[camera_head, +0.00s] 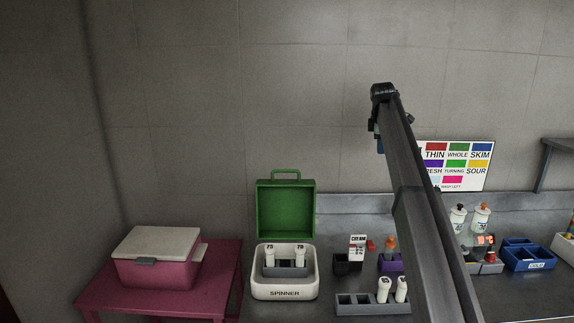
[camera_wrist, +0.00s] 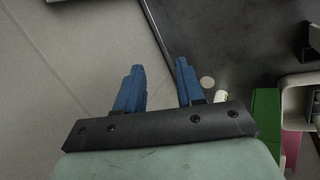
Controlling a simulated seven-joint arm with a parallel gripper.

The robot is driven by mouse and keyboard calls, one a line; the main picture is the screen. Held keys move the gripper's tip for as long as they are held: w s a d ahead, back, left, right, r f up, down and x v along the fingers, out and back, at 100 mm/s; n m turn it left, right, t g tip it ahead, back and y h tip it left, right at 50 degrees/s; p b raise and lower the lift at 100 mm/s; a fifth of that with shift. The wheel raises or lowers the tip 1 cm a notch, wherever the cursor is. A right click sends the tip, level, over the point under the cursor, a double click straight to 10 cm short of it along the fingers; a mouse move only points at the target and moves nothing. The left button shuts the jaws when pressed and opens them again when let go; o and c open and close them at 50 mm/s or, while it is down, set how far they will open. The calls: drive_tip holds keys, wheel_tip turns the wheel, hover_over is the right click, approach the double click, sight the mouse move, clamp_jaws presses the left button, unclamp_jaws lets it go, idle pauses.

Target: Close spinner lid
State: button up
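The spinner (camera_head: 285,292) is a white box labelled SPINNER on the grey counter. Its green lid (camera_head: 286,208) stands open and upright at the back, with a handle on top. Two white-capped vials marked 75 (camera_head: 270,257) and 70 (camera_head: 299,257) stand in the grey holder inside. In the wrist view a green part (camera_wrist: 265,115), likely the lid, shows at the right edge beside a pale part of the spinner (camera_wrist: 296,100). My gripper (camera_wrist: 158,68) has two blue fingers spread apart with nothing between them. In the head view it is raised right of the lid, mostly hidden by my arm.
A pink cooler with a white lid (camera_head: 155,244) sits on a pink table (camera_head: 222,270) at left. Right of the spinner are a grey rack (camera_head: 352,308), a CREAM sign (camera_head: 358,243) and a purple holder (camera_head: 391,263). A colour chart (camera_head: 457,166) stands at the back wall.

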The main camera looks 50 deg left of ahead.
drive_tip(key=s+a+r+n+g, duration=0.1)
drive_tip(key=s+a+r+g, duration=0.15)
drive_tip(key=s+a, duration=0.55)
drive_tip(key=s+a+r+n+g+h, duration=0.1)
drive_tip(key=s+a+r, duration=0.25)
drive_tip(key=s, duration=0.85)
drive_tip(key=s+a+r+n+g, duration=0.1)
drive_tip(key=s+a+r, duration=0.1)
drive_tip(key=s+a, duration=0.65)
drive_tip(key=f, duration=0.8)
drive_tip(key=s+d+f, duration=0.1)
drive_tip(key=f, duration=0.4)
drive_tip(key=shift+d, duration=0.1)
drive_tip(key=shift+c, duration=0.5)
clamp_jaws()
